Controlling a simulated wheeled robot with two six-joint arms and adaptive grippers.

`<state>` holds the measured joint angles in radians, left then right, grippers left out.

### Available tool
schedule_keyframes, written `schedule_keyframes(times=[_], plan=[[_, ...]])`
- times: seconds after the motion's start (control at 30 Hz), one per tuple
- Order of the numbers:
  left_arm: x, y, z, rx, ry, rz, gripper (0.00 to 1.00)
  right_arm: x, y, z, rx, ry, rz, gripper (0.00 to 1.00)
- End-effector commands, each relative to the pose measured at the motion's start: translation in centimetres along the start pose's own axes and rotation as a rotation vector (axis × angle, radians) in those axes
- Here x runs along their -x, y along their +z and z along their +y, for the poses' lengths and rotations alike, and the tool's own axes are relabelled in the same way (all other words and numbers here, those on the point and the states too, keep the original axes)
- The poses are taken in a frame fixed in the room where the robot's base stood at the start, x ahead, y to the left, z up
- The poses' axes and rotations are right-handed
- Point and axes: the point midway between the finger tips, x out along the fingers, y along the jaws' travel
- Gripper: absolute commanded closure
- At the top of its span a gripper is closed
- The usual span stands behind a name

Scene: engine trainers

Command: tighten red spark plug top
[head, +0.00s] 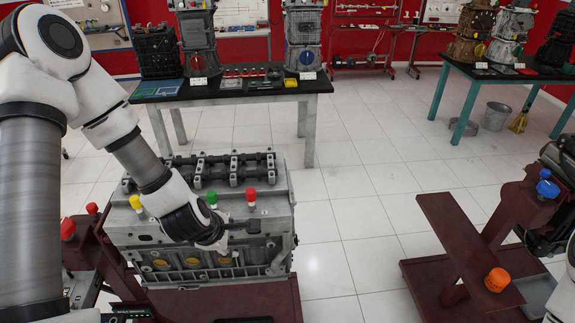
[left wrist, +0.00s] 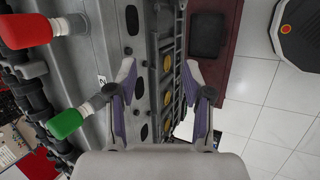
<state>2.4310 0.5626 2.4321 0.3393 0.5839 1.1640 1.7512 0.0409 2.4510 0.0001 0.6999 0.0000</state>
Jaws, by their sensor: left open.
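The red spark plug top (head: 250,195) stands upright on the near upper edge of the grey engine block (head: 135,240). In the left wrist view the red top (left wrist: 28,29) is large at the upper left, outside the fingers. A green top (head: 212,198) is just left of it and also shows in the left wrist view (left wrist: 65,123). A yellow top (head: 136,203) is further left. My left gripper (head: 222,240) is in front of the block's near side, below the red and green tops. Its fingers (left wrist: 160,68) are open, with nothing held. My right gripper is not in view.
The block rests on a dark red stand (head: 225,303), with red knobs (head: 68,229) at its left. A second dark red stand (head: 455,240) with an orange cap (head: 497,280) is at right. A black-topped table (head: 315,84) is behind. Tiled floor between is clear.

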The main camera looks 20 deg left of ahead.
Motion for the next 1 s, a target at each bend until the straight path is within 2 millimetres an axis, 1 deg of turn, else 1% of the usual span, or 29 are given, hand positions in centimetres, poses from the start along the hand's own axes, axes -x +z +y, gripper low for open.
schedule_keyframes(times=[0.03, 0.07, 0.1, 0.2, 0.3, 0.37, 0.43, 0.53, 0.8, 0.9, 1.0], plan=[[2.2, 0.6, 2.4, 0.17, 0.038, -0.038, 0.49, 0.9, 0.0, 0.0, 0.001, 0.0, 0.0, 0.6], [3.0, 0.8, 3.4, 0.279, 0.055, -0.063, 0.49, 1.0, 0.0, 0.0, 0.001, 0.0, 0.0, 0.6], [4.1, 1.1, 4.7, 0.423, 0.072, -0.101, 0.49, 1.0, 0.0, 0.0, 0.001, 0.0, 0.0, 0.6], [6.6, 1.9, 7.4, 0.746, 0.092, -0.201, 0.49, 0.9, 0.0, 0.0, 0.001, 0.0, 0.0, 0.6], [8.3, 2.5, 8.9, 0.957, 0.085, -0.276, 0.49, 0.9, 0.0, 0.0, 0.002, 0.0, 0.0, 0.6], [8.7, 2.6, 9.3, 1.016, 0.08, -0.296, 0.49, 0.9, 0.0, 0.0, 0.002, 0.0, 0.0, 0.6], [8.5, 2.7, 9.5, 1.033, 0.08, -0.298, 0.49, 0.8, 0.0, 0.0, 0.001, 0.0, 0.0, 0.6], [7.5, 2.8, 9.7, 1.027, 0.082, -0.293, 0.49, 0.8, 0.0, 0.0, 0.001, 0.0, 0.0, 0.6], [3.2, 3.8, 10.4, 1.018, 0.079, -0.291, 0.49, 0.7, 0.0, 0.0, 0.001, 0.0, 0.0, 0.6], [2.0, 4.0, 10.8, 1.019, 0.08, -0.292, 0.49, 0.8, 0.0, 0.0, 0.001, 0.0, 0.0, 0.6], [1.4, 4.2, 10.8, 1.022, 0.078, -0.295, 0.49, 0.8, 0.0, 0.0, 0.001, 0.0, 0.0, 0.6]])
